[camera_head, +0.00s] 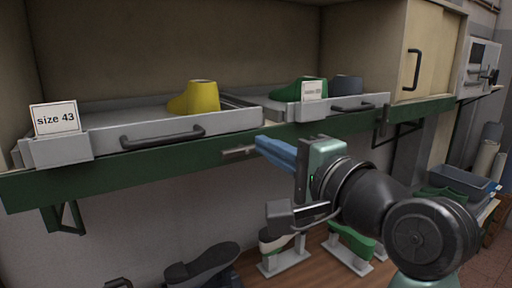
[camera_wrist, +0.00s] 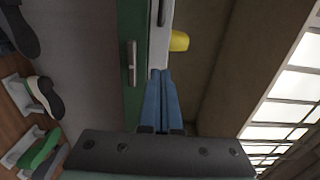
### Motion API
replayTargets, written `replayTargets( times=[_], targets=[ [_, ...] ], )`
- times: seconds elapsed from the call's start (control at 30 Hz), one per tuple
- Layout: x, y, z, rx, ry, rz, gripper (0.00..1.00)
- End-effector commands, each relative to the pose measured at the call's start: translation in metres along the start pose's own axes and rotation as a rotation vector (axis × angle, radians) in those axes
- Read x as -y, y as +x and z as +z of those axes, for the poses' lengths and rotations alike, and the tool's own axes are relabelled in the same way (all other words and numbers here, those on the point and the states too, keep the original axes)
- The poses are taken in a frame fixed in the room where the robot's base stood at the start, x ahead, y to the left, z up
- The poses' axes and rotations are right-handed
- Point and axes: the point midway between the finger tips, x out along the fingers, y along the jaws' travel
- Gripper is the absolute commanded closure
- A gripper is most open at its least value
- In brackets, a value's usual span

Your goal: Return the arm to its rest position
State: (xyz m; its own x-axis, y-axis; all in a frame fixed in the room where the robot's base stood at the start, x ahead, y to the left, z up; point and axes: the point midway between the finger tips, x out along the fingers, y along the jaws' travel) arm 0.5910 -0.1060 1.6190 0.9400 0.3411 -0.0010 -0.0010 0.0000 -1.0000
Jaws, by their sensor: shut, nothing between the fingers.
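My gripper (camera_head: 272,147) is in front of the green shelf edge, just below the trays, with its blue fingers pointing left. The fingers lie together with nothing between them, and the wrist view shows them (camera_wrist: 161,80) side by side as well. My arm reaches in from the lower right of the head view. A yellow shoe last (camera_head: 196,97) stands in the left tray (camera_head: 160,131), labelled size 43. The yellow last also shows past the fingertips in the wrist view (camera_wrist: 179,41).
A second tray (camera_head: 345,107) holds a green last (camera_head: 295,90) and a dark grey last (camera_head: 347,86). Below the shelf, several shoes and lasts stand on stands, including a black sole (camera_head: 203,266). A dark bin (camera_head: 463,182) is at right. A metal latch (camera_head: 238,152) is near my fingertips.

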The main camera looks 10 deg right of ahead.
Motion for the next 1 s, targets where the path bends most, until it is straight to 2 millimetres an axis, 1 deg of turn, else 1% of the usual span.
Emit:
replayTargets(
  times=[0.07,0.13,0.17,0.2,0.27,0.3,0.37,0.4,0.47,0.5,0.6,0.7,0.77,1.0],
  targets=[
    [-0.006,0.004,0.009,-0.020,-0.087,-0.029,1.00],
    [-0.009,0.007,0.021,-0.064,-0.234,-0.075,1.00],
    [-0.009,0.008,0.028,-0.090,-0.314,-0.101,1.00],
    [-0.009,0.007,0.038,-0.134,-0.433,-0.139,1.00],
    [-0.006,0.002,0.055,-0.215,-0.627,-0.199,1.00],
    [-0.003,-0.004,0.066,-0.277,-0.758,-0.236,1.00],
    [0.003,-0.017,0.084,-0.379,-0.944,-0.288,1.00],
    [0.006,-0.028,0.095,-0.449,-1.059,-0.316,1.00],
    [0.011,-0.045,0.111,-0.556,-1.213,-0.347,1.00],
    [0.015,-0.056,0.120,-0.624,-1.302,-0.362,1.00],
    [0.021,-0.082,0.138,-0.770,-1.469,-0.381,1.00],
    [0.026,-0.099,0.148,-0.865,-1.564,-0.381,1.00],
    [0.028,-0.105,0.151,-0.895,-1.593,-0.380,1.00],
    [0.031,-0.107,0.151,-0.909,-1.608,-0.376,1.00]
  ],
)
